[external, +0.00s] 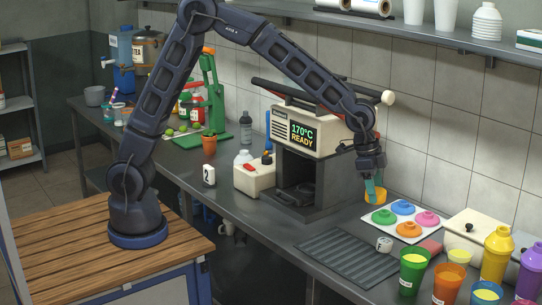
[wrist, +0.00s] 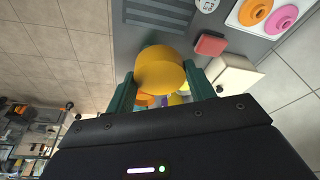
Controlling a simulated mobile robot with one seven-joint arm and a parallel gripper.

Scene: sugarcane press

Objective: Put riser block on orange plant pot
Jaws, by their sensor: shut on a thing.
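My gripper (external: 373,186) is at the right, above the counter just past the grey press machine. Its teal fingers are shut on a yellow round piece (external: 378,196). In the wrist view this yellow piece (wrist: 160,72) fills the space between the fingers. I cannot tell which thing is the riser block.
The press machine (external: 310,130) stands between my gripper and the pot. A white tray with coloured discs (external: 405,222) lies below the gripper. A ribbed dark mat (external: 345,258) and several coloured cups (external: 412,268) are near the front right.

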